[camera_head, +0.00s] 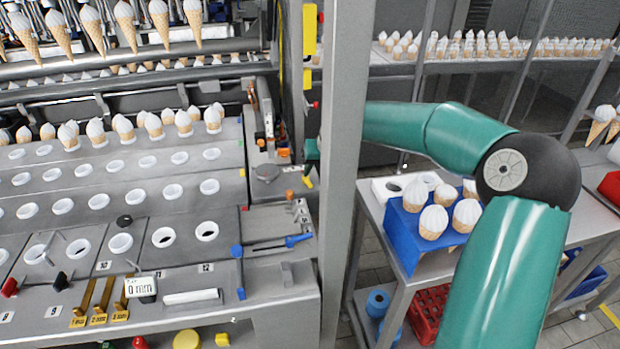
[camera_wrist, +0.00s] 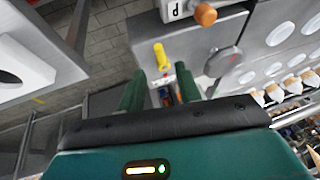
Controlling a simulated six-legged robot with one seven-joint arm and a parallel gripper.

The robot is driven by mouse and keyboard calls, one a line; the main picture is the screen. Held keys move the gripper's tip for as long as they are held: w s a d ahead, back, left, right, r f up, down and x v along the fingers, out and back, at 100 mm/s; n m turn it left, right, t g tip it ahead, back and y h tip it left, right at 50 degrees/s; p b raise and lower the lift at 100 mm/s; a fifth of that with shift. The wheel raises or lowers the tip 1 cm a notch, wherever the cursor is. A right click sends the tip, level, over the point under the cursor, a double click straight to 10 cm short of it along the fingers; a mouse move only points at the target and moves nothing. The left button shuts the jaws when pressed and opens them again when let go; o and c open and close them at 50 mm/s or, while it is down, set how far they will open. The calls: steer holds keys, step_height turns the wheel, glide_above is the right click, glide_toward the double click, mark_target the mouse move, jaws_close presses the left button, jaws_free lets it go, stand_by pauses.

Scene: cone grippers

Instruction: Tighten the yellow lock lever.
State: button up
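The yellow lock lever (camera_wrist: 160,55) is a short yellow handle in the wrist view, just beyond my fingertips and roughly between them. In the head view a small yellow lever (camera_head: 307,182), likely the same one, sticks out at the machine's right edge beside the grey post. My gripper (camera_wrist: 160,72) has its two green fingers apart, with nothing held between them. In the head view my arm passes behind the post. Only a small dark green piece, likely a finger, shows left of it, above the lever. I cannot tell how tight the lever is.
The grey post (camera_head: 345,130) hides much of my gripper in the head view. An orange knob (camera_wrist: 205,14) and a round grey disc (camera_wrist: 222,62) are near the lever. A blue box (camera_head: 408,235) of cones stands on a side table at right.

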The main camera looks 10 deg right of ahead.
mark_target(309, 181)
steer(key=x, duration=0.4)
steer(key=shift+w+f, duration=0.1)
steer(key=shift+f, duration=0.15)
steer(key=shift+a+f, duration=0.15)
steer(key=shift+w+f, duration=0.2)
steer(key=shift+f, duration=0.05)
steer(key=shift+s+r, duration=0.1)
steer(key=shift+s, duration=0.05)
jaws_close()
